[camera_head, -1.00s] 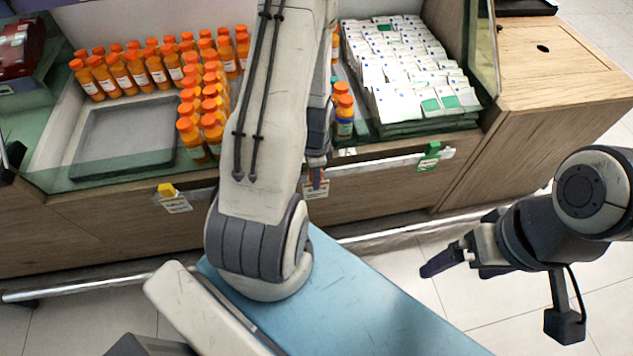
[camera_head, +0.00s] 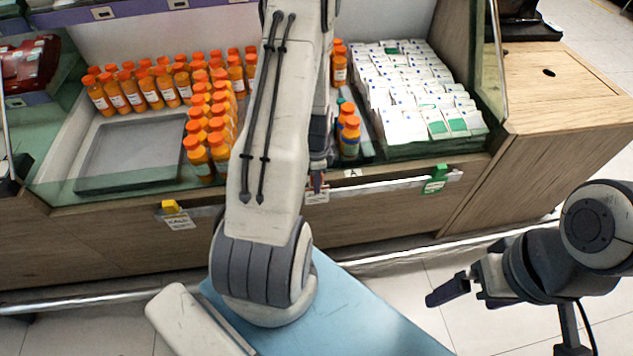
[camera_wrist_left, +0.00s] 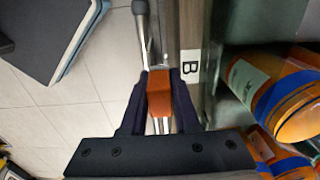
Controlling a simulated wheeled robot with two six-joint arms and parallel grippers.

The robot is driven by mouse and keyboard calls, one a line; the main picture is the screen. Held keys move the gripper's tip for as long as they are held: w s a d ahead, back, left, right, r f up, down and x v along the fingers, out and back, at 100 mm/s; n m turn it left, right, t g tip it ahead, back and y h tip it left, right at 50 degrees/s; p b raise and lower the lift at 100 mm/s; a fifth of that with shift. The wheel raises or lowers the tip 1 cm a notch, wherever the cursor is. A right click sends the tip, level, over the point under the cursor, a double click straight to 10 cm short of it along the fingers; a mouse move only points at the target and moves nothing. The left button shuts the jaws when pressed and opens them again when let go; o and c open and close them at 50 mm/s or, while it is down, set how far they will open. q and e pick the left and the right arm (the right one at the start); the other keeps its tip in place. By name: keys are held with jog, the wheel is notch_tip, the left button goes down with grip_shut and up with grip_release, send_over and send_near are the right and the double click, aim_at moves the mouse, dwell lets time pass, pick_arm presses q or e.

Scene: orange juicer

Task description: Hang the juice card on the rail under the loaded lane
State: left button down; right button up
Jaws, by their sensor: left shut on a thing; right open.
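My left gripper (camera_wrist_left: 158,92) is shut on the orange clip (camera_wrist_left: 159,84) of the juice card, close in front of the rail beside the "B" label. In the head view, the white card (camera_head: 317,196) shows below this gripper (camera_head: 317,181); my left arm hides part of the rail. I cannot tell whether the clip touches the rail. The rail (camera_head: 395,185) runs along the case front. Orange-capped juice bottles (camera_head: 215,130) fill a lane left of my arm; a few bottles (camera_head: 350,137) stand right of it. My right gripper (camera_head: 455,291) is open and empty, out over the floor at right.
A yellow-clipped card (camera_head: 178,215) and a green-clipped card (camera_head: 435,184) hang on the case front. A grey tray (camera_head: 130,160) is empty. White packs (camera_head: 415,95) fill the right section. A metal bar (camera_head: 90,302) runs low in front; a blue surface (camera_head: 350,310) lies below.

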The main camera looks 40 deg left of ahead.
pick_arm(q)
jog(key=shift+f+b, duration=1.1)
jog(key=shift+f, duration=0.85)
jog(key=c, duration=0.6)
grip_release()
jog(key=shift+w, duration=0.1)
jog(key=shift+w+a+r, duration=0.1)
jog(key=shift+r, duration=0.05)
